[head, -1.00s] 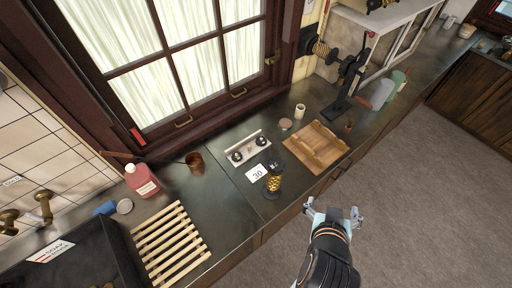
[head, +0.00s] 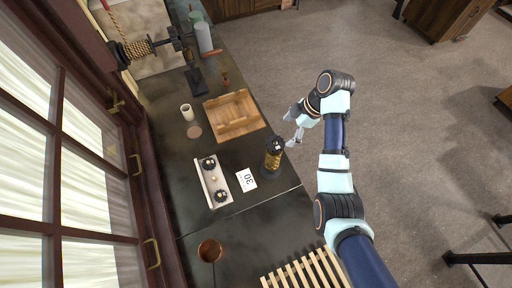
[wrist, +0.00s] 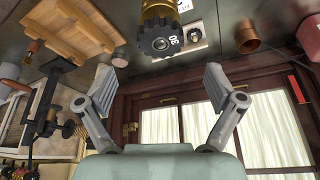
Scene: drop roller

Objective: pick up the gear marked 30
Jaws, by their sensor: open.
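The gear marked 30 (wrist: 158,40) is a dark toothed disc with a white 30 on its face, in the wrist view at top centre. It sits on top of a brass-coloured upright stand; in the head view the gear (head: 277,145) caps this stand (head: 272,161) near the counter's front edge. A white card reading 30 (head: 245,179) lies beside the stand. My gripper (head: 292,128) is open and empty, just off the counter edge near the gear. In the wrist view the gear lies beyond the gap between my spread fingertips (wrist: 159,80), apart from both.
A pale plate with two dark knob-like parts (head: 213,182) lies behind the card. A wooden tray (head: 235,116), a white cup (head: 187,112), a copper cup (head: 209,250) and a slatted rack (head: 303,272) stand on the counter. The floor side is open; windows line the back.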

